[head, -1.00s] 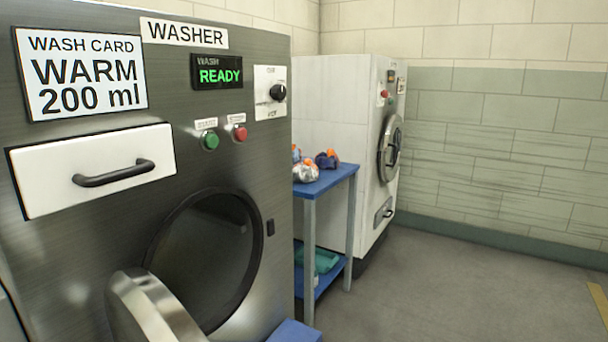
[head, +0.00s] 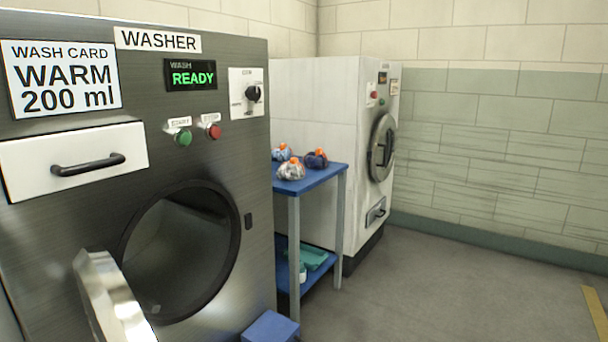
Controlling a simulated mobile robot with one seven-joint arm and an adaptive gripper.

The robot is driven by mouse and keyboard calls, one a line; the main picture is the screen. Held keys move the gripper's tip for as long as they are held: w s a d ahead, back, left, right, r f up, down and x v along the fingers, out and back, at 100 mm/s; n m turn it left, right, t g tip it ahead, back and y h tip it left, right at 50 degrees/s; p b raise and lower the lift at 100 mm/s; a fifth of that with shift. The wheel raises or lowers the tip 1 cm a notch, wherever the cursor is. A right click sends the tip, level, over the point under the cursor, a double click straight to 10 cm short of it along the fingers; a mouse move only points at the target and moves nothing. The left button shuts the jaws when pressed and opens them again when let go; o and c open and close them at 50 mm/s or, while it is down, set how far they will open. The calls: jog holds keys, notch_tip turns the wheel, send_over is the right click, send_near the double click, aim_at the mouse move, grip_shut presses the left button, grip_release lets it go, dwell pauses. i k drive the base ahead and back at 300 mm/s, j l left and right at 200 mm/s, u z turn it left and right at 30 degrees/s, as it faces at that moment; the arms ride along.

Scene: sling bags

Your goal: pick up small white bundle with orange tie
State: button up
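A small whitish bundle with an orange tie (head: 291,171) sits on the top of the blue table (head: 322,178), close to its front edge. Behind it to the left is a blue-grey bundle with an orange tie (head: 282,152). To its right is a dark navy bundle with an orange tie (head: 316,159). My gripper is not in this view.
The washer (head: 60,225) stands at the left with its round door (head: 112,300) open and its display reading READY. A blue block (head: 270,327) is on the floor before it. A white machine (head: 325,105) stands behind the table. Floor at right is clear.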

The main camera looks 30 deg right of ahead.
aim_at(291, 171)
jog(key=k+l+z, duration=0.15)
jog(key=l, duration=1.05)
jog(key=i+l+z, duration=0.1)
jog(key=i+l, duration=0.25)
jog(key=l, duration=0.2)
jog(key=i+l+z, duration=0.1)
jog(key=i+l, duration=0.3)
jog(key=i+l+z, duration=0.1)
jog(key=i+l, duration=0.15)
jog(key=i, duration=0.15)
jog(key=i+l, duration=0.25)
jog(key=i, duration=0.2)
jog(key=i+l+z, duration=0.15)
jog(key=i, duration=0.25)
jog(key=i+j, duration=0.15)
jog(key=i, duration=0.65)
